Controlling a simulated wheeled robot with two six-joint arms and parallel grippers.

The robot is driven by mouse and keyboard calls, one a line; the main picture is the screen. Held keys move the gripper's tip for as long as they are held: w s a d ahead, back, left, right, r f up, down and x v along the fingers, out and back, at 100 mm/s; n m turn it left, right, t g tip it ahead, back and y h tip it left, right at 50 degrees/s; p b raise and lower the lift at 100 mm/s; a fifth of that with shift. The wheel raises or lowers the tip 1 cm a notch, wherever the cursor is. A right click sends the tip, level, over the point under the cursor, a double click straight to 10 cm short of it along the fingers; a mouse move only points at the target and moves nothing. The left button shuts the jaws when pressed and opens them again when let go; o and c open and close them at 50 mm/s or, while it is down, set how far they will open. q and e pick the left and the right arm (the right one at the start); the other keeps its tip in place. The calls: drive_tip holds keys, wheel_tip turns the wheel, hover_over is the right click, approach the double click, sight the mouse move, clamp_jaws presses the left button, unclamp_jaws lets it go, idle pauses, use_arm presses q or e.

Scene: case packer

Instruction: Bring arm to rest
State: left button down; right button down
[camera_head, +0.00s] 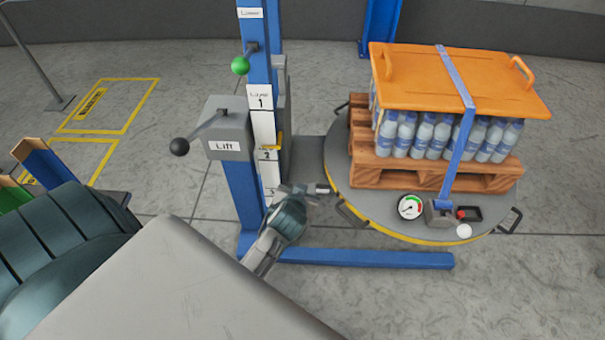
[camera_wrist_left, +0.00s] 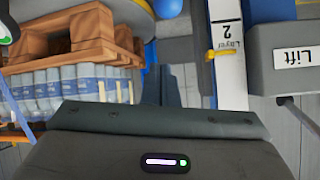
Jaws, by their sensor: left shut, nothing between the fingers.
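My left arm comes in from the lower left of the head view and reaches over to the blue lift column (camera_head: 258,110). My left gripper (camera_head: 318,191) is shut and empty. It hangs between the foot of the column and the left edge of the round turntable (camera_head: 337,165), close to a turntable handle (camera_head: 350,214). In the left wrist view my shut fingers (camera_wrist_left: 168,86) point at the floor gap, with the column scale (camera_wrist_left: 228,55) to the right and the pallet (camera_wrist_left: 70,35) to the left, upside down. My right gripper is not in view.
A pallet of water bottles (camera_head: 428,134) under an orange lid (camera_head: 455,80) is strapped on the turntable. A grey lift box (camera_head: 226,128) with a black-knobbed lever (camera_head: 180,147) stands left of the column, below a green knob (camera_head: 240,65).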

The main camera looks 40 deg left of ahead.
use_arm(q)
drive_tip(key=shift+s+d+r, duration=0.1)
drive_tip(key=shift+s+r, duration=0.1)
drive_tip(key=shift+s, duration=0.1)
idle(0.4)
drive_tip(key=s+f+m+g+h, duration=0.15)
drive_tip(key=s+f, duration=0.25)
drive_tip(key=f, duration=0.6)
drive_tip(key=s+d+f+g, duration=0.15)
drive_tip(key=s+f, duration=0.25)
drive_tip(key=f, duration=0.7)
drive_tip(key=s+f+m+g+h, duration=0.15)
drive_tip(key=s+f, duration=0.25)
drive_tip(key=f, duration=0.6)
drive_tip(key=s+f+g, duration=0.1)
drive_tip(key=s+f, duration=0.4)
drive_tip(key=s, duration=0.4)
drive_tip(key=s+f+g, duration=0.2)
drive_tip(key=s+f, duration=0.4)
drive_tip(key=s, duration=0.4)
drive_tip(key=s+f+g+h, duration=0.1)
drive_tip(key=s+f, duration=0.5)
drive_tip(key=s, duration=0.4)
drive_tip(key=shift+s+a+g, duration=0.15)
drive_tip(key=shift+a+g, duration=0.2)
drive_tip(key=shift+a, duration=0.1)
